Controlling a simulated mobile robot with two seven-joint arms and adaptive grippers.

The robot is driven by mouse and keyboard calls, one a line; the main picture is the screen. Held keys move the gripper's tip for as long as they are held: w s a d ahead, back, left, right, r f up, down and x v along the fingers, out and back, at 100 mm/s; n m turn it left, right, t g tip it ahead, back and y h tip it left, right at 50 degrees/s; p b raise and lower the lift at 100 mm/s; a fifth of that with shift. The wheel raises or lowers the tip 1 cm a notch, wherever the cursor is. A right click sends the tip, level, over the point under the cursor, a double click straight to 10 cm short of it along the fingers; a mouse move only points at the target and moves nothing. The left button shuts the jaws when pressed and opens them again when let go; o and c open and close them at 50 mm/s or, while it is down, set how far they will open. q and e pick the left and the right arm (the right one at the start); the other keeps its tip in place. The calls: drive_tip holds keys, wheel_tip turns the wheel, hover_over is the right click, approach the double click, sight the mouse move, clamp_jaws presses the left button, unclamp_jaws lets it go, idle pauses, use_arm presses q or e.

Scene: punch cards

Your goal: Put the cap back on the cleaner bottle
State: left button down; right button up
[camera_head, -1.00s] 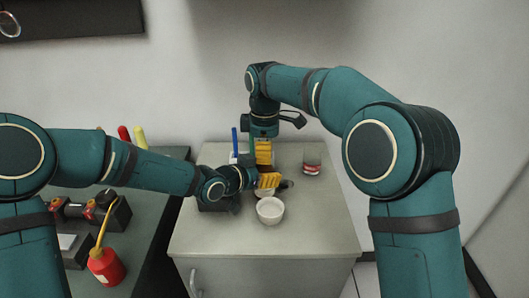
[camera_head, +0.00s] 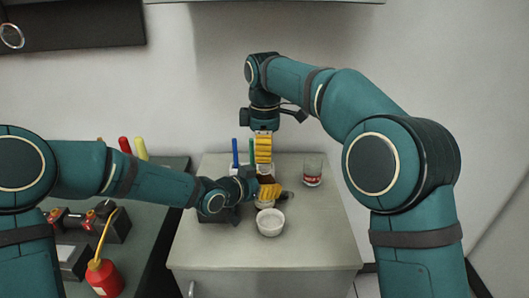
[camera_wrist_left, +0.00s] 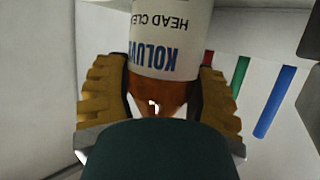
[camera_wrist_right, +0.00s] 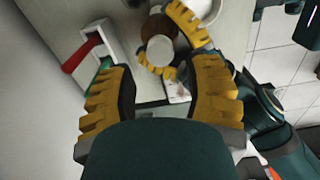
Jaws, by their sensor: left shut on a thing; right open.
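The cleaner bottle (camera_wrist_left: 168,40) has brown glass and a white label, upside down in the left wrist view. My left gripper (camera_head: 268,192) is shut on its brown part (camera_wrist_left: 160,92). My right gripper (camera_head: 263,150) is open and appears empty, close above and behind the left gripper in the head view. In the right wrist view, a round brown part (camera_wrist_right: 160,48) sits between the left fingers, beyond the open right fingers. A small pale round piece (camera_wrist_right: 168,73) shows beside it; I cannot tell whether it is the cap.
A white bowl (camera_head: 271,222) stands in front of the left gripper on the grey cabinet (camera_head: 325,235). A blue stick (camera_head: 235,152) rises behind. The cabinet's right front is clear. A red oil can (camera_head: 104,278) is left.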

drive_tip(key=shift+o, duration=0.6)
wheel_tip(320, 180, up, 4)
drive_tip(key=n, duration=0.5)
drive_tip(key=shift+f, duration=0.25)
drive_tip(key=shift+f, duration=0.1)
drive_tip(key=shift+f, duration=3.9)
clamp_jaws()
drive_tip(key=shift+m, duration=1.4)
